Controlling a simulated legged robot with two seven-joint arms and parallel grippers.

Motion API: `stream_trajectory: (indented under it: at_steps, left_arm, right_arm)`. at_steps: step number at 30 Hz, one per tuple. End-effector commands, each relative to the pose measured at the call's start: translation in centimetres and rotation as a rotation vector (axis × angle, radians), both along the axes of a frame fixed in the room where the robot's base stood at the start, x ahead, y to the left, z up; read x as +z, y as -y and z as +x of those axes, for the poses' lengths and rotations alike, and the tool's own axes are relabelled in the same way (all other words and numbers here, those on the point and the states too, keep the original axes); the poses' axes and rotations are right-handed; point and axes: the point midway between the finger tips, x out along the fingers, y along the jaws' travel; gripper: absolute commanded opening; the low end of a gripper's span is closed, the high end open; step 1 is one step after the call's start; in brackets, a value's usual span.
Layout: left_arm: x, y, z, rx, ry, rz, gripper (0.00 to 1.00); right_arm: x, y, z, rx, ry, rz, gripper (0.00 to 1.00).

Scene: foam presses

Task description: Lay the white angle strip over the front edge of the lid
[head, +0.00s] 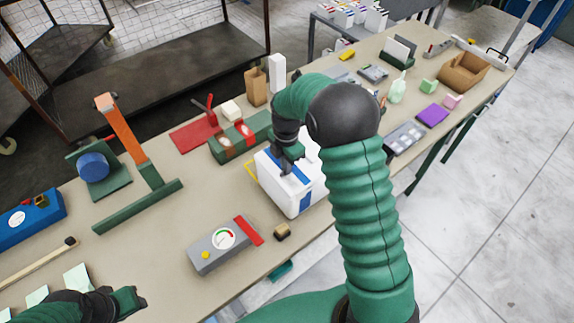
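A white box with blue bands (300,198) stands near the front edge of the table, and its top is the lid, partly covered by my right arm. My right gripper (286,167) points down at the top of this box, at its left part. Its fingers are small and partly hidden, so I cannot tell if they are open or hold anything. I cannot make out a white angle strip apart from the white box. My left gripper (138,299) is low at the bottom left, away from the box; its fingers are not clear.
A grey gauge unit (220,246) and a small brown block (282,232) lie left of the box. A green case (238,140), a tan carton (255,87) and a tall white block (277,75) stand behind. A green stand with an orange lever (124,130) is at left.

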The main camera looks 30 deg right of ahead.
Motion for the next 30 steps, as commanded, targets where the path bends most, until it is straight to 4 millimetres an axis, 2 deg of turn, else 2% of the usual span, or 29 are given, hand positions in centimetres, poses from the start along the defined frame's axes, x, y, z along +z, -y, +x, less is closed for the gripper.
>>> stream_trajectory:
  at_steps: [4,9,11,20,25,30]
  left_arm:
    - [0.0,0.0,0.0,0.000,0.000,0.000,0.36]
    - [0.0,0.0,0.0,0.000,0.000,0.000,0.36]
    - [0.0,0.0,0.0,0.000,0.000,0.000,0.36]
    - [0.0,0.0,0.0,0.000,0.000,0.000,0.36]
    - [-0.7,0.0,0.0,0.000,0.000,0.000,0.36]
    - [-1.6,0.0,0.0,0.000,0.000,0.000,0.36]
  right_arm:
    - [0.0,-0.1,0.0,0.000,0.001,0.000,0.00]
    - [0.0,-0.1,0.0,0.000,0.000,0.000,0.22]
    - [0.0,0.0,0.0,0.000,0.000,0.000,0.28]
    - [0.1,0.0,0.0,0.000,0.001,0.000,0.28]
    - [2.3,0.0,0.1,0.000,0.005,-0.001,0.28]
    - [7.2,0.0,0.3,0.000,0.007,0.000,0.28]
